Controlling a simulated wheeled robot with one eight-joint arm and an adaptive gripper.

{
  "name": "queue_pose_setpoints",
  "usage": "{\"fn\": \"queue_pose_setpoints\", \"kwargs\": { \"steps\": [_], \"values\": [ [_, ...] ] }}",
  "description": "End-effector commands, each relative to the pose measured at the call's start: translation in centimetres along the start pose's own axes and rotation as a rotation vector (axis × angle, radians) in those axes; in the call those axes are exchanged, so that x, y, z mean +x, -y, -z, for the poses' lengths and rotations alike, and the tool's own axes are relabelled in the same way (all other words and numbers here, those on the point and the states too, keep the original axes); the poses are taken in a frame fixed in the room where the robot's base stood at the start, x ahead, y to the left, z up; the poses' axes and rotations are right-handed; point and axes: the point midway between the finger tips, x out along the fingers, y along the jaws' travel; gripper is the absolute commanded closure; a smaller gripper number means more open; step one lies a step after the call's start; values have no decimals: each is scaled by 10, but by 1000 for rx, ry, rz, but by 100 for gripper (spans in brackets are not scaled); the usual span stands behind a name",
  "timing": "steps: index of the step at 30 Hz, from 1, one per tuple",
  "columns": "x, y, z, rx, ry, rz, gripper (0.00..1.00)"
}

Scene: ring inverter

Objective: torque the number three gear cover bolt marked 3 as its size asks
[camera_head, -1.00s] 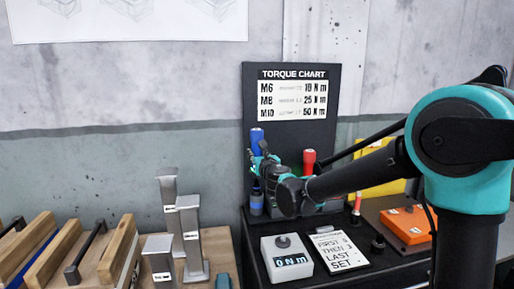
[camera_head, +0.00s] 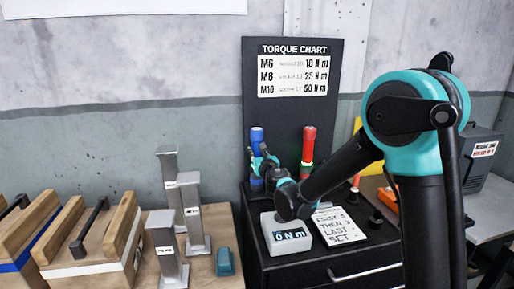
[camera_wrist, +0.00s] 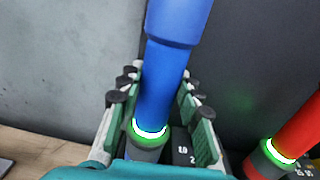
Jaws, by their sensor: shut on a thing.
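A blue-handled tool (camera_head: 257,136) stands upright in the rack at the foot of the torque chart (camera_head: 292,76). My gripper (camera_head: 262,165) is at its handle. In the wrist view the jaws (camera_wrist: 160,82) are on both sides of the blue handle (camera_wrist: 166,75), shut on it. A green-lit ring glows below the handle. The chart reads M6 10 N m, M8 25 N m, M10 50 N m. A red-handled tool (camera_head: 308,145) stands to the right, apart from my gripper. The gear cover and the bolt marked 3 are not in view.
A white box with a dial (camera_head: 287,234) shows 0 N m in front of the rack. A card (camera_head: 338,224) beside it reads "FIRST 5 THEN 3 LAST SET". Grey metal posts (camera_head: 190,215) and wooden crates (camera_head: 98,240) stand at left. A grey machine (camera_head: 482,160) stands at right.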

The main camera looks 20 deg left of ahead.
Motion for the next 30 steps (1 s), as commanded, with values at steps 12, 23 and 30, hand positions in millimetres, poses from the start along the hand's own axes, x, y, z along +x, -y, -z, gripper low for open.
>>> {"fn": "queue_pose_setpoints", "kwargs": {
  "steps": [12,23,30],
  "values": [
    [0,0,6,0,0,0,100],
    [0,0,7,0,0,0,100],
    [0,0,9,0,0,0,62]
  ]
}}
